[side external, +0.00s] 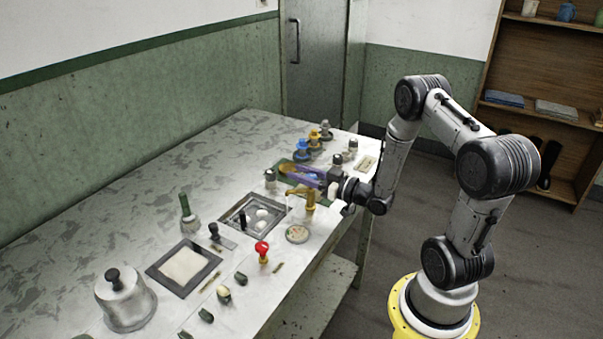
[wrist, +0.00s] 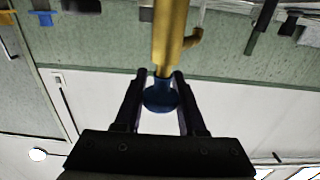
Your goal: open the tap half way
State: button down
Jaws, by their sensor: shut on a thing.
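The brass tap (side external: 310,200) stands near the right edge of the metal table, its short spout pointing left. In the wrist view, which is upside down, the tap's brass body (wrist: 169,40) comes in from the top and ends in a round blue knob (wrist: 160,100). My gripper (wrist: 158,76) reaches in roughly level and is shut on the blue knob, one finger on each side. In the side view my gripper (side external: 313,181) hides most of the knob, and how far it is turned cannot be told.
A sunken square basin (side external: 234,222) with pale lumps lies left of the tap. A round dish (side external: 297,234) and a red-knobbed tool (side external: 262,250) stand in front. Blue, yellow and grey knobbed pieces (side external: 315,138) stand behind.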

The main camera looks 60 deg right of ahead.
dwell(0.4)
jog(key=c, duration=0.5)
grip_release()
jog(key=s, duration=0.7)
jog(key=shift+s, duration=0.25)
